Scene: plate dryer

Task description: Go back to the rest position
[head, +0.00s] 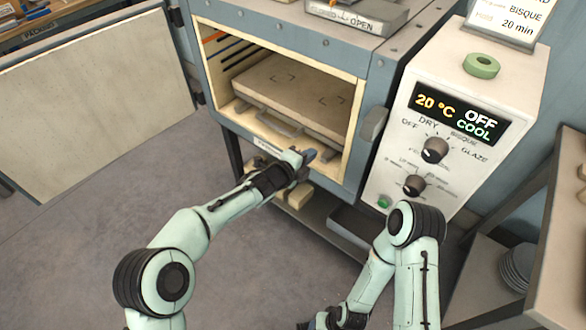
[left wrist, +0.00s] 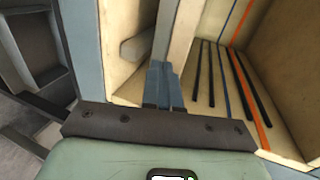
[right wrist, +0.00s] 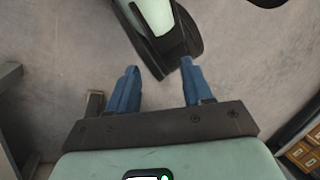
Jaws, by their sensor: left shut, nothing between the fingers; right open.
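My left gripper (head: 306,157) is at the lower front edge of the open kiln chamber, just in front of the rack's handle. In the left wrist view its blue fingers (left wrist: 164,85) are shut together with nothing between them. A thick pale slab (head: 290,92) lies inside the chamber on a pull-out rack with a metal handle (head: 268,122). My right arm is folded low at the front right of the head view. In the right wrist view my right gripper (right wrist: 157,88) is open and empty above the grey floor.
The kiln door (head: 95,85) is swung wide open to the left. The control panel (head: 440,130) at the right reads 20 °C, OFF, COOL. A shelf cart (head: 545,235) with stacked plates (head: 516,266) stands at the far right. The floor at front left is clear.

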